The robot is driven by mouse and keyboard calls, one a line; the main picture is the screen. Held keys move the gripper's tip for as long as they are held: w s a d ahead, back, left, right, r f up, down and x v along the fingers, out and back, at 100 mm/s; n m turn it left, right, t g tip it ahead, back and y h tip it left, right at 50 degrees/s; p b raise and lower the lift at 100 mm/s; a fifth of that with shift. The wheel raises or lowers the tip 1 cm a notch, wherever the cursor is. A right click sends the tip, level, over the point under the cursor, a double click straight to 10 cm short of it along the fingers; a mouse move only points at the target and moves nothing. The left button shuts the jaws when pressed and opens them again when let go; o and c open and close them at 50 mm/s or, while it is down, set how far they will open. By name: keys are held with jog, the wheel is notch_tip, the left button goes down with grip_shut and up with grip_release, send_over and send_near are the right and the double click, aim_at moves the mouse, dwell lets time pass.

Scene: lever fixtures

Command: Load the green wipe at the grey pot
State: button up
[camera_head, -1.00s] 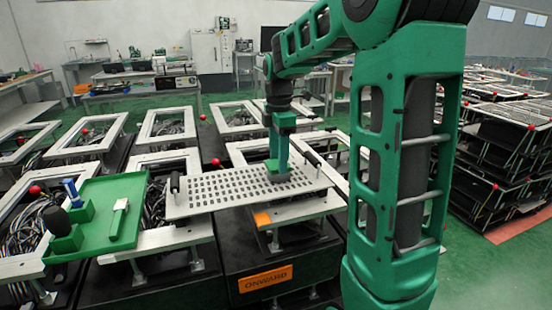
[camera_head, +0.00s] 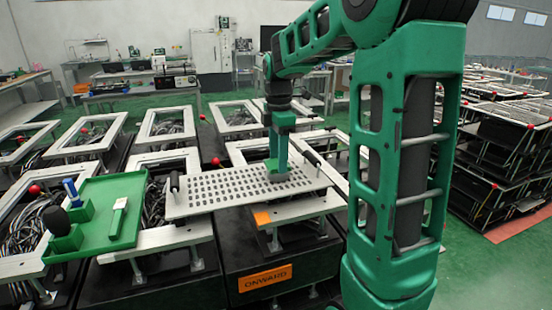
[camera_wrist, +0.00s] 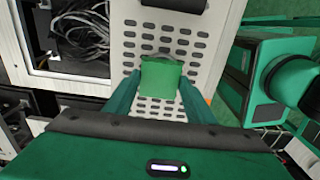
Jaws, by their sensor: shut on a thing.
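My gripper (camera_wrist: 160,98) is shut on the green wipe (camera_wrist: 160,78), a small green square between its fingers in the wrist view. In the head view, my gripper (camera_head: 278,170) points down, low over the perforated light-grey panel (camera_head: 215,192). A grey rounded edge, perhaps the grey pot (camera_wrist: 160,56), shows just beyond the wipe in the wrist view; the wipe covers most of it. I cannot tell whether the wipe touches it. In the head view a small grey patch shows at the fingertips, too small to make out.
Black handles stand at the panel's left end (camera_head: 175,183) and right end (camera_head: 312,158). A green tray (camera_head: 110,190) at left carries a white-headed brush (camera_head: 118,217), a blue-handled tool (camera_head: 71,190) and a black round-headed item (camera_head: 56,221). White frames with cables surround the panel.

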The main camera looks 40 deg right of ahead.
jog(key=shift+r, duration=3.45)
